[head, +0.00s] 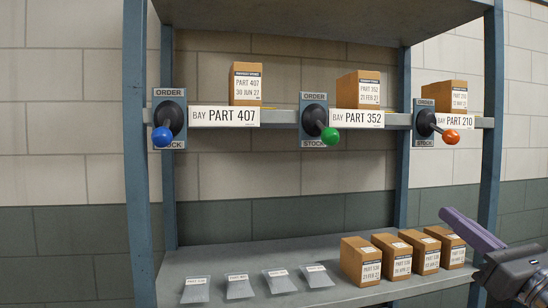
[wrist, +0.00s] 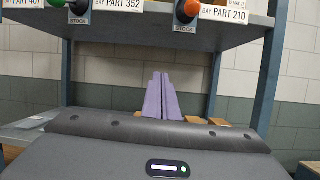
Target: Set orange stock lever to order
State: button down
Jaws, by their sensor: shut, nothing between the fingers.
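The orange lever (head: 450,137) sits on the rightmost ORDER/STOCK plate (head: 421,136), beside the BAY PART 210 label (head: 458,122). Its knob is lower than its pivot, towards the STOCK end. My gripper (head: 446,213) has purple fingers and is at the lower right, well below the lever and in front of the lower shelf's boxes. In the wrist view, the fingers (wrist: 158,76) are together with nothing between them. The orange knob (wrist: 191,8) shows there at the top edge, above and slightly right of the fingertips, apart from them; the plate's ORDER end is out of view.
A blue lever (head: 162,137) and a green lever (head: 330,136) sit on similar plates to the left. Cartons (head: 358,92) stand on the upper shelf. Several cartons (head: 361,262) and grey packets (head: 239,287) rest on the lower shelf (head: 222,258). A blue post (head: 490,90) stands right of the orange lever.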

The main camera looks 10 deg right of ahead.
aim_at(445, 135)
jog(key=s+d+r+m+h, duration=0.1)
jog(key=s+d+r+m+t+h, duration=0.1)
jog(key=s+d+m, duration=0.1)
jog(key=shift+t, duration=0.3)
jog(key=shift+w+r, duration=0.1)
jog(key=w+d+r, duration=0.1)
jog(key=w+r, duration=0.6)
jog(key=r, duration=0.1)
jog(key=shift+w+r, duration=0.15)
jog(key=shift+w, duration=0.2)
jog(key=shift+s+r, duration=0.2)
dwell(0.6)
jog(key=shift+g, duration=0.4)
